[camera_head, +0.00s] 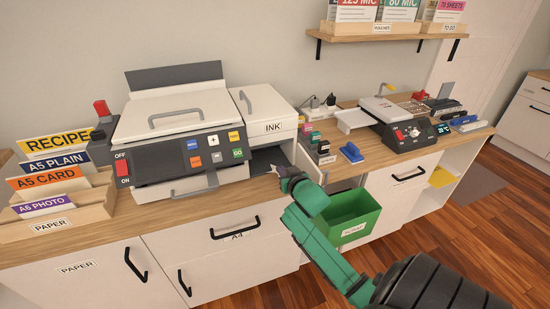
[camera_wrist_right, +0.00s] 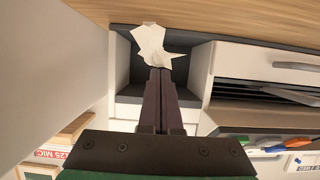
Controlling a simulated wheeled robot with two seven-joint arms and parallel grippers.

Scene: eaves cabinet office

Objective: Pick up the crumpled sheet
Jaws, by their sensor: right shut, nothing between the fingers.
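The crumpled sheet (camera_wrist_right: 154,45) is a white, creased scrap in the right wrist view, just beyond the tips of my right gripper (camera_wrist_right: 159,74). It lies by the mouth of a dark grey opening (camera_wrist_right: 197,75). My right gripper's fingers are together with nothing held between them; I cannot tell whether the tips touch the sheet. In the head view my right gripper (camera_head: 284,178) is at the dark opening (camera_head: 268,160) below the box labelled INK (camera_head: 265,111). I cannot make the sheet out clearly there. My left gripper is not in view.
The printer (camera_head: 180,130) stands left of my right gripper on the wooden counter (camera_head: 215,205). A green bin (camera_head: 352,215) is below, beside my right arm. Stamps (camera_head: 318,147) and another machine (camera_head: 405,130) stand to the right. A paper rack (camera_head: 60,225) is at far left.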

